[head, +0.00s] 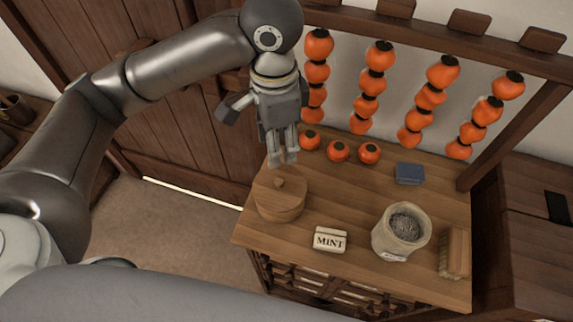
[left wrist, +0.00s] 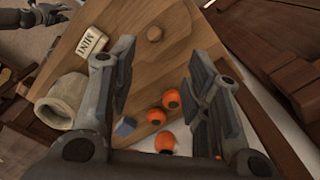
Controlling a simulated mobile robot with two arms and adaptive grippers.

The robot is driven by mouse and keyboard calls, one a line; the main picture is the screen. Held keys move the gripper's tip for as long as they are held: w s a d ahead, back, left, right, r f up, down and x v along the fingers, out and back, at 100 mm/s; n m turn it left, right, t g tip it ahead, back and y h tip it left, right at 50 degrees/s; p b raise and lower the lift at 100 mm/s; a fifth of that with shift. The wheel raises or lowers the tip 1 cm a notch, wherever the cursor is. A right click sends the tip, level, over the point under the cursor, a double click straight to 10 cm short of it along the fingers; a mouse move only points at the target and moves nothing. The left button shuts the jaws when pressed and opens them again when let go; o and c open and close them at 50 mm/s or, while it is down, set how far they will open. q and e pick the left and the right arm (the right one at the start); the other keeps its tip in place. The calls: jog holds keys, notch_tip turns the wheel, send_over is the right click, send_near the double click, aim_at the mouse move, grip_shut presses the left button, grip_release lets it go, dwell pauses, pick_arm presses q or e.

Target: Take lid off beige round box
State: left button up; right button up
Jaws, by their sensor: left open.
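The beige round box (head: 280,204) is light brown wood and stands upright at the left end of the wooden table. My left gripper (head: 283,160) is open and empty, pointing down above the back of the lid, apart from the knob as far as I can tell. A grey gripper, probably my right (left wrist: 30,18), shows small at the top left of the left wrist view.
A MINT block (head: 330,240), an open beige sack (head: 400,231), a brush (head: 454,253) and a blue box (head: 409,174) stand on the table (head: 350,200). Loose orange persimmons (head: 338,152) lie behind; strings of persimmons (head: 367,85) hang from a wooden rack.

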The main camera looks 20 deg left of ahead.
aim_at(280, 180)
pick_arm(q)
notch_tip(280, 180, down, 2)
jog(key=shift+f, duration=0.15)
jog(key=f, duration=0.1)
jog(key=s+f, duration=0.1)
jog(key=shift+f, duration=0.3)
jog(key=shift+f+p, duration=0.3)
jog(key=shift+f, duration=0.05)
jog(key=f, duration=0.2)
jog(key=f+p, duration=0.1)
jog(key=f, duration=0.1)
jog(key=shift+d+f, duration=0.2)
jog(key=shift+f, duration=0.2)
jog(key=shift+w, duration=0.1)
jog(key=shift+c, duration=0.5)
jog(key=c, duration=0.5)
grip_shut()
pick_arm(e)
jog(key=shift+s+a+r, duration=0.1)
jog(key=shift+s+r, duration=0.75)
jog(key=shift+s, duration=0.3)
